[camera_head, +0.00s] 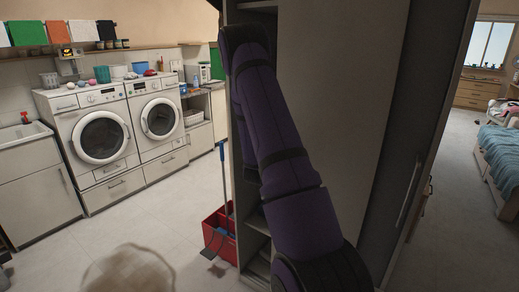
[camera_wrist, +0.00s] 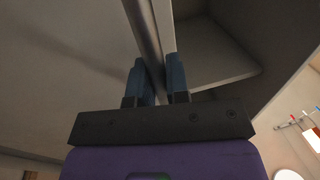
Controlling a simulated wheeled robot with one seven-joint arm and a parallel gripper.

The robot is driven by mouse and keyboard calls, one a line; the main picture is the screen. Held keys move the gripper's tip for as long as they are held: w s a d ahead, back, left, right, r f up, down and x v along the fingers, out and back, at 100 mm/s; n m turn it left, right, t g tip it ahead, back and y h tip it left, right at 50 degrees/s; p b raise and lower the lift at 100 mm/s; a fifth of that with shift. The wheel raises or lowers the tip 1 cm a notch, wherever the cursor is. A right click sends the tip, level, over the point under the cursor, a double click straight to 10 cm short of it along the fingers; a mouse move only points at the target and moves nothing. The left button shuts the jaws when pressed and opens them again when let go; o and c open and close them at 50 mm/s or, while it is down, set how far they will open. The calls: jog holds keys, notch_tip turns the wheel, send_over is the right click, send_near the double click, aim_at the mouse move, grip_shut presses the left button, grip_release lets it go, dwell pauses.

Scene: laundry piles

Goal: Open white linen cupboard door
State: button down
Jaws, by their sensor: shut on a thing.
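The white linen cupboard (camera_head: 335,90) stands tall and close in front of me in the head view. Shelves show in an open gap at its left side, behind my arm. A long vertical handle (camera_head: 408,192) shows on a darker panel at its right. In the wrist view, my gripper (camera_wrist: 159,84) has its two blue fingers on either side of a long thin bar or door edge (camera_wrist: 150,35) and is shut on it. A pale panel (camera_wrist: 60,70) lies left of the fingers, and a shelf inside the cupboard (camera_wrist: 215,60) shows at right. My fingers are hidden in the head view.
A red bucket (camera_head: 217,232) with a blue-handled mop stands on the floor at the cupboard's left foot. Two washing machines (camera_head: 100,135) line the back wall. The tiled floor (camera_head: 130,220) between is mostly clear. A bed (camera_head: 498,150) stands in the room at right.

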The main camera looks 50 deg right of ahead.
jog(key=s, duration=0.6)
jog(key=shift+d, duration=0.25)
jog(key=c, duration=1.1)
grip_release()
jog(key=shift+a, duration=0.15)
jog(key=v, duration=1)
jog(key=shift+s+a, duration=0.1)
jog(key=shift+a, duration=0.2)
